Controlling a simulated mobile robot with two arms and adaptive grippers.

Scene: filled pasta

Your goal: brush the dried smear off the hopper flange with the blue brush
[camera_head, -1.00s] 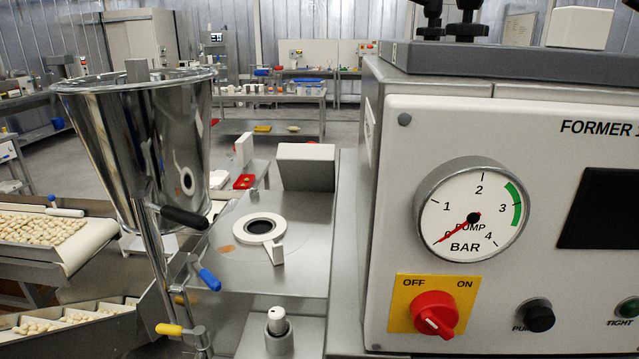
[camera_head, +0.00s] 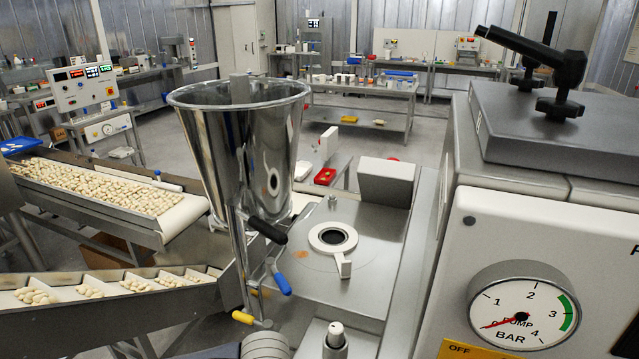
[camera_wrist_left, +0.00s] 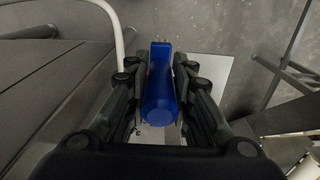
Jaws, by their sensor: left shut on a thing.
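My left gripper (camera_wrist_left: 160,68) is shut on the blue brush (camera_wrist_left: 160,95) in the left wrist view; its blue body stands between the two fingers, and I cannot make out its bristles. In the head view, a small tan-orange smear (camera_head: 301,253) lies on the flat steel top (camera_head: 295,268), just left of a white ring (camera_head: 347,246) around a dark opening. The shiny steel hopper (camera_head: 240,150) stands to the left of that opening. Neither gripper shows in the head view, so the brush is apart from the smear. My right gripper is not in view.
Levers with black (camera_head: 267,230), blue (camera_head: 282,284) and yellow (camera_head: 243,318) grips stand left of the steel top. The former's cabinet with a gauge (camera_head: 523,308) bounds the right. A pasta conveyor (camera_head: 185,218) lies left. A grey block (camera_head: 386,182) stands behind the ring.

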